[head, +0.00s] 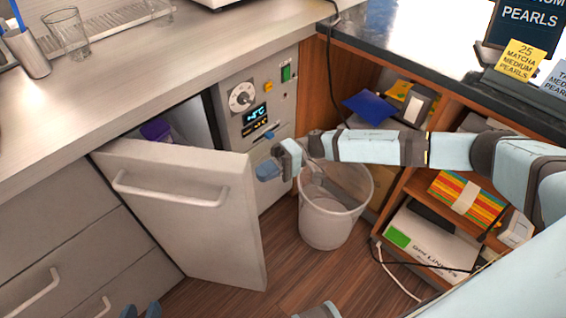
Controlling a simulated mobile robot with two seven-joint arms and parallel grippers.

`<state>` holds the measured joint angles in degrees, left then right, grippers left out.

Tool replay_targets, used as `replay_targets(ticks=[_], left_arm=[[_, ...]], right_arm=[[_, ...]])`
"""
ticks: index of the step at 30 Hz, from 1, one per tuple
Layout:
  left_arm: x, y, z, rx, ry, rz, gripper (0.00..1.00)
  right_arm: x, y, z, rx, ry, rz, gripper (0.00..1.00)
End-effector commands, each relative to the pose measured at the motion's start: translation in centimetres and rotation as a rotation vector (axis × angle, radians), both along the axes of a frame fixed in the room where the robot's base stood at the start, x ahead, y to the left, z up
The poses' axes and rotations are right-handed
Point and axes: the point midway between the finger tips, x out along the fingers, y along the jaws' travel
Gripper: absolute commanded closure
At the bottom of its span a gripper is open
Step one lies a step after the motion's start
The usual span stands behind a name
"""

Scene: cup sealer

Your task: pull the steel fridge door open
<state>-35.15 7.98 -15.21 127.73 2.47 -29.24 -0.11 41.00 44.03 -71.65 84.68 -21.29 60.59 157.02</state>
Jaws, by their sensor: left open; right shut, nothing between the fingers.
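The steel fridge door (190,235) stands partly open in the head view, its free right edge swung out from the cabinet. Its bar handle (170,196) runs across the upper front, with no gripper on it. Behind the door's top edge, part of the dark fridge interior (195,122) shows, with a purple item (155,131) inside. My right gripper (268,170) is shut and empty beside the door's upper free edge, in front of the control panel; contact with the door is unclear. My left gripper (140,310) is open at the bottom edge, below the door, mostly out of frame.
A clear bin (333,213) stands on the floor right of the door, under my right arm. A control panel (255,105) with a dial is right of the opening. Wooden shelves (420,190) with boxes are at right. Drawers (60,235) are at left. Floor shows between door and bin.

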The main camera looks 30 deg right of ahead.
Motion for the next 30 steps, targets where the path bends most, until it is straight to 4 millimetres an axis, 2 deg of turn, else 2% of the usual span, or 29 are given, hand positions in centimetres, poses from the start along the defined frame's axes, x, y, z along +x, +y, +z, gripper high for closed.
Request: replay_targets(ticks=[3,7,23,30], left_arm=[[0.1,0.0,-0.1,-0.003,-0.004,0.0,0.57],[0.1,0.0,-0.2,-0.004,-0.004,0.0,0.57],[0.0,0.0,0.1,-0.003,-0.004,-0.002,0.57],[-0.1,0.2,1.7,0.017,0.006,-0.001,0.57]], right_arm=[[-1.7,0.9,-0.1,0.001,0.001,0.002,1.0],[-2.7,1.7,-0.1,0.0,0.0,0.0,1.0],[-3.3,2.1,0.1,0.0,0.0,-0.004,1.0],[-5.1,2.8,0.6,0.0,0.004,-0.052,1.0]])
